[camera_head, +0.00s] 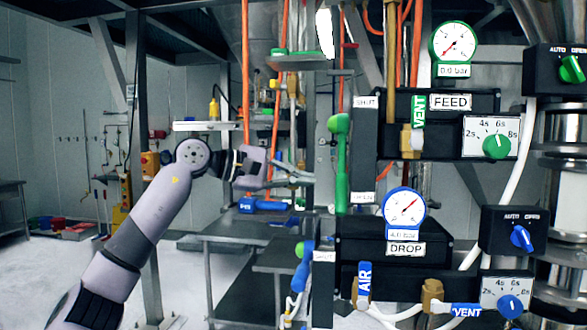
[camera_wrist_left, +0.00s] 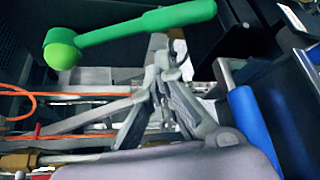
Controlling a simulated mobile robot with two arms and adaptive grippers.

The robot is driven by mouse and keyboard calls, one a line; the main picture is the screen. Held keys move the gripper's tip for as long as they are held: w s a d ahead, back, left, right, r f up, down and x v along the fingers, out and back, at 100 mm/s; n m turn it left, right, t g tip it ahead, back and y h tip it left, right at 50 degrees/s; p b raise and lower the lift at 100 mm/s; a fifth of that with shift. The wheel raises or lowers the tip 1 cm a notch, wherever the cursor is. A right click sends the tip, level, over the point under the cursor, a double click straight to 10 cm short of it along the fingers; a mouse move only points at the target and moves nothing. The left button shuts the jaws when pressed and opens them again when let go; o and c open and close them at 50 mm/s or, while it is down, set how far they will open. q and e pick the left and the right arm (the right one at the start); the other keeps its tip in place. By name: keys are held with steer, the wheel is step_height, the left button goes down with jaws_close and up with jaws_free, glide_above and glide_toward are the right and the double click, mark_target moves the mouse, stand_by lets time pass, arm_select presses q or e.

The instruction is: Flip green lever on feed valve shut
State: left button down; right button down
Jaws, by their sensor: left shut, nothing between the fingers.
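The green lever (camera_head: 341,165) of the feed valve hangs on the left side of the black FEED box (camera_head: 470,104). It stands near upright, its round knob at the top beside a SHUT label (camera_head: 366,102). My left gripper (camera_head: 311,179) is shut and empty, just left of the lever's lower part. In the left wrist view the lever (camera_wrist_left: 140,30) crosses the top with its ball end at left. The closed fingertips (camera_wrist_left: 167,62) lie close below the lever there; I cannot tell whether they touch. My right gripper is out of view.
The FEED gauge (camera_head: 453,43) shows 0.0 bar. Below is the DROP box (camera_head: 390,240) with its gauge (camera_head: 404,209) and a blue handle with a green knob (camera_head: 303,262). A blue part (camera_wrist_left: 253,125) stands right of my fingers. Orange hoses and a metal table (camera_head: 235,228) lie behind.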

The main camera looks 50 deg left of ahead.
arm_select(q)
steer(key=shift+p+x, duration=1.35)
steer(key=shift+x, duration=1.6)
steer(key=shift+r, duration=0.15)
steer(key=shift+s+d, duration=0.2)
steer(key=shift+s, duration=0.1)
steer(key=shift+n+g, duration=0.3)
steer(key=shift+n, duration=0.1)
